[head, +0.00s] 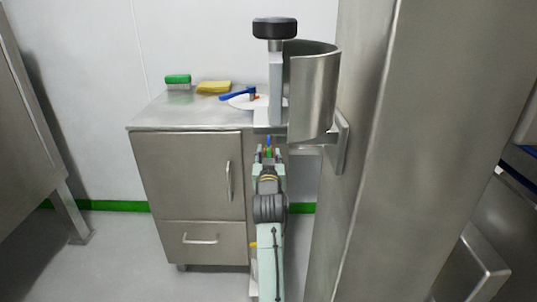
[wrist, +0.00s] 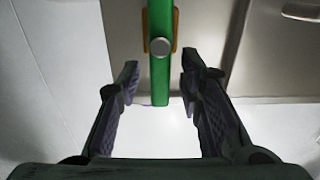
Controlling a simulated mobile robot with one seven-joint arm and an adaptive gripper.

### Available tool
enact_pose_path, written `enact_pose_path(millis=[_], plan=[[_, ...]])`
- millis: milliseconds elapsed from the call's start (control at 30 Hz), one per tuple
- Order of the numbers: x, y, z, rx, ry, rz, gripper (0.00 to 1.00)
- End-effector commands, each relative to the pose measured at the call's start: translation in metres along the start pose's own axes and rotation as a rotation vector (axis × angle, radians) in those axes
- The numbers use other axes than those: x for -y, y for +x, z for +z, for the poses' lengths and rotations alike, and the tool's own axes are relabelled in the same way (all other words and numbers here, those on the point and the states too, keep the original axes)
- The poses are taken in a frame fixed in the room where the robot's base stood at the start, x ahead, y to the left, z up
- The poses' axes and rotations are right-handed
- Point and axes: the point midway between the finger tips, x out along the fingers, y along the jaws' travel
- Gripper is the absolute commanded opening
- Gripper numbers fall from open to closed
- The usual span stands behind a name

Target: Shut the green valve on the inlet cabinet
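The green valve handle (wrist: 161,80) is a straight bar, upright in the wrist view, with a round grey hub (wrist: 160,47) and a brass-coloured part behind it. My gripper (wrist: 160,72) is open, with one finger on each side of the bar and a gap on both sides. The bar's lower end lies between the fingers. In the head view my gripper (head: 268,152) is small, below the steel bracket, with a bit of green at its tips. Which cabinet bears the valve is unclear there.
A steel cabinet (head: 188,172) with a door and drawer stands behind my arm. A green brush (head: 178,79), a yellow sponge (head: 214,87) and a blue-handled item (head: 236,93) are on top. A curved steel holder (head: 312,95) and black knob (head: 275,28) rise close by. A steel column (head: 420,150) stands right.

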Motion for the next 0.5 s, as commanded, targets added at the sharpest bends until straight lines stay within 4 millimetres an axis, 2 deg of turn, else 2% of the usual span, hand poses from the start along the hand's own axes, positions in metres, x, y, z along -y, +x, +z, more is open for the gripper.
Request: enact_pose_path(millis=[67,500], plan=[[0.0,0.0,-0.0002,0.0,0.0,0.0,0.33],[0.0001,0.0001,0.0,0.0,0.0,0.0,0.05]])
